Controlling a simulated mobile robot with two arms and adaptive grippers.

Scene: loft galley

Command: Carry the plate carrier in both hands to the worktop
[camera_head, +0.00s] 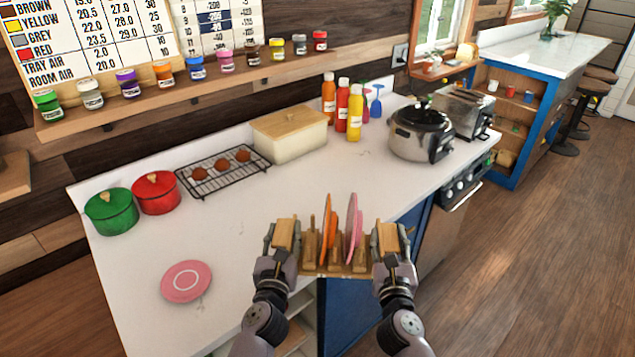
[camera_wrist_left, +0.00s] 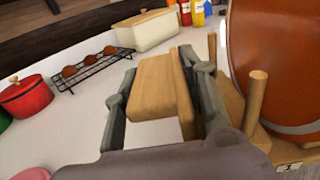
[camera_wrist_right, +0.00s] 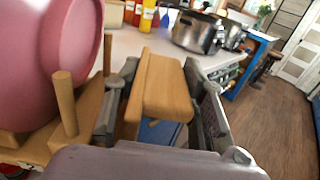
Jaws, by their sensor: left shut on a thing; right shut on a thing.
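The plate carrier (camera_head: 337,268) is a wooden rack with upright pegs. An orange plate (camera_head: 328,230) and a pink plate (camera_head: 352,229) stand upright in it. My left gripper (camera_head: 284,236) is shut on the carrier's left wooden handle (camera_wrist_left: 157,95). My right gripper (camera_head: 389,240) is shut on its right wooden handle (camera_wrist_right: 163,88). The carrier looks level, held at the front edge of the white worktop (camera_head: 235,230). Whether it is clear of the worktop surface I cannot tell.
A pink plate lying flat (camera_head: 186,281) is on the worktop at left. Green (camera_head: 111,211) and red (camera_head: 156,192) pots, a wire rack (camera_head: 222,172), a bread box (camera_head: 290,135), bottles (camera_head: 355,112) and a steel cooker (camera_head: 420,133) stand further back. The worktop's middle is clear.

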